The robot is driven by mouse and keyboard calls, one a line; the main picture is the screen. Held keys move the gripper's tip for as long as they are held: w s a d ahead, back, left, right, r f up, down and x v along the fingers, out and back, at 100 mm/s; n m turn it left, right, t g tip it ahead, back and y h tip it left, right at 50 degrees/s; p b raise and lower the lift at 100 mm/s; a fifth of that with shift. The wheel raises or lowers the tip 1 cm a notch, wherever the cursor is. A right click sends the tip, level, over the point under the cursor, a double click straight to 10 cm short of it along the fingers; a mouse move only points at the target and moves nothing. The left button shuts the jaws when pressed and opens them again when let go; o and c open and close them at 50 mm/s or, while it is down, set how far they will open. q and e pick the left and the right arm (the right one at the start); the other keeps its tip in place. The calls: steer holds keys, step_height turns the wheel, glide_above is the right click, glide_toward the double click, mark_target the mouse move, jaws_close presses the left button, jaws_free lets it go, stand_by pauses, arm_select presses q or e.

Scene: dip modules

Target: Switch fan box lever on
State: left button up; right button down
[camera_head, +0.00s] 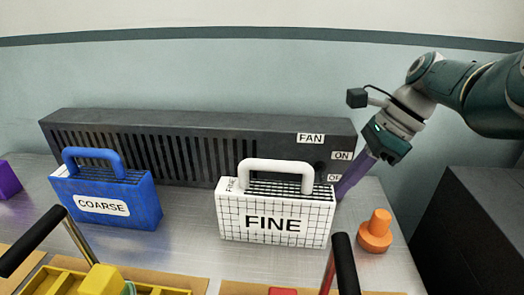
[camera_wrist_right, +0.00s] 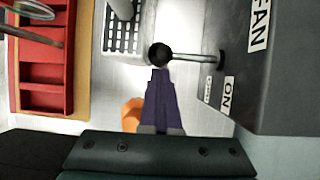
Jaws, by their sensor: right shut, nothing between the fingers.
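The dark grey fan box (camera_head: 200,135) stands against the wall, with FAN, ON and partly covered OFF labels at its right end. In the right wrist view, the lever (camera_wrist_right: 195,57) sticks out from the fan box (camera_wrist_right: 285,95) and ends in a black ball knob (camera_wrist_right: 160,54). The lever is not clear in the head view. My right gripper (camera_head: 345,190) has its purple fingers shut and empty, pointing down in front of the labels. In the wrist view its fingertips (camera_wrist_right: 158,75) are right at the knob; I cannot tell whether they touch. My left gripper is not in view.
A white FINE module (camera_head: 275,218) stands just left of my right gripper, and a blue COARSE module (camera_head: 105,205) farther left. An orange knobbed piece (camera_head: 375,232) stands to the right. Black-handled levers or handles (camera_head: 345,262) rise at the front edge, near yellow and red trays.

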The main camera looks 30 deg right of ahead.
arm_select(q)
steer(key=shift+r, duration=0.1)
arm_select(e)
steer(key=shift+a+r, duration=0.1)
steer(key=shift+r, duration=0.05)
stand_by(0.4)
arm_select(q)
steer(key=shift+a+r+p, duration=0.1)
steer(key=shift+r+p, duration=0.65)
steer(key=shift+p, duration=0.15)
arm_select(e)
steer(key=shift+r, duration=0.7)
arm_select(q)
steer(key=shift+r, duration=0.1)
